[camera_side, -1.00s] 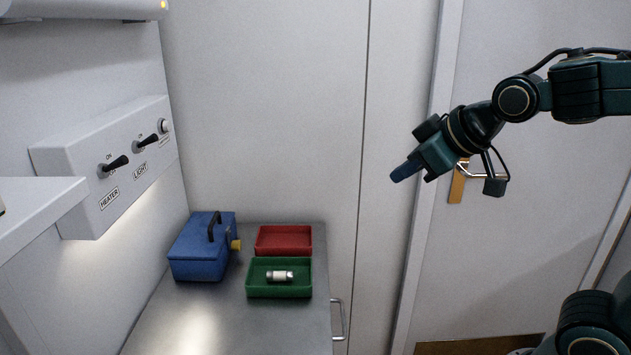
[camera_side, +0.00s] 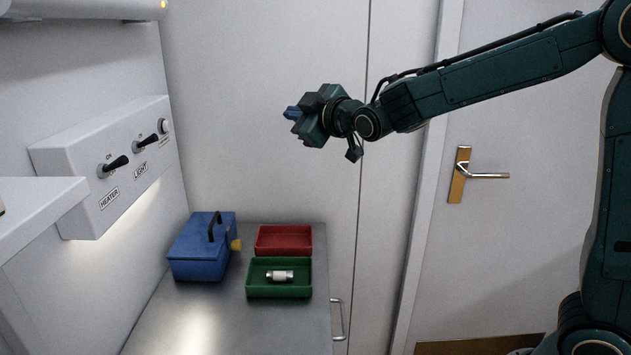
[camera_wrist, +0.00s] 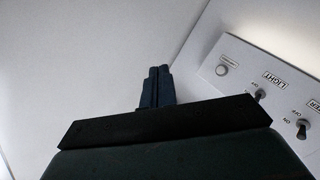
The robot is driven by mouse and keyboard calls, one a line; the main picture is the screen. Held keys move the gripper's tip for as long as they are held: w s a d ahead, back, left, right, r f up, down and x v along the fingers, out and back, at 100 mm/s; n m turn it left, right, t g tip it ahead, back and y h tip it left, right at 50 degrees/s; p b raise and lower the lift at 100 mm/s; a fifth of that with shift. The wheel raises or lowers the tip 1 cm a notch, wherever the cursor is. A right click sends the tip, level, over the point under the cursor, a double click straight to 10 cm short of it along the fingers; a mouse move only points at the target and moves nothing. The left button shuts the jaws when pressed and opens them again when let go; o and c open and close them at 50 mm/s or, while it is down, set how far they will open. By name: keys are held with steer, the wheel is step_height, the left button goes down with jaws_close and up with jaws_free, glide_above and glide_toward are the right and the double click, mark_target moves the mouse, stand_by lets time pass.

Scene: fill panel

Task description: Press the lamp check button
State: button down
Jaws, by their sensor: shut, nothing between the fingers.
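The lamp check button is most likely the round white button (camera_side: 164,126) at the far end of the wall panel (camera_side: 75,155). Its small label cannot be read. In the wrist view the button (camera_wrist: 222,70) sits on the panel, right of my fingers, beyond the LIGHT switch (camera_wrist: 260,94). My gripper (camera_side: 289,113) is in the air, right of the panel and clear of it, pointing left toward it. In the wrist view its blue fingers (camera_wrist: 157,86) are together and empty.
The panel also bears the LIGHT (camera_side: 147,141) and HEATER (camera_side: 113,164) toggle switches, which stick out. Below, a blue box (camera_side: 198,265), a red tray (camera_side: 284,252) and a green tray (camera_side: 278,291) with a small cylinder (camera_side: 280,275) stand on the metal counter (camera_side: 225,325). The air between gripper and panel is free.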

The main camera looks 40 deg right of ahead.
mark_target(167, 126)
steer(key=w+a+f+n+t+y, duration=0.3)
steer(key=w+a+n+t, duration=0.3)
steer(key=w+a+n, duration=0.2)
steer(key=shift+w+a+f+t, duration=0.25)
steer(key=shift+w+a, duration=0.2)
steer(key=shift+w, duration=0.75)
steer(key=shift+w+a, duration=0.1)
steer(key=shift+w, duration=0.05)
steer(key=w+a, duration=0.6)
steer(key=shift+w+a, duration=0.65)
stand_by(3.4)
steer(key=shift+s+d, duration=0.15)
steer(key=shift+s, duration=0.05)
stand_by(0.3)
steer(key=shift+s+d, duration=0.5)
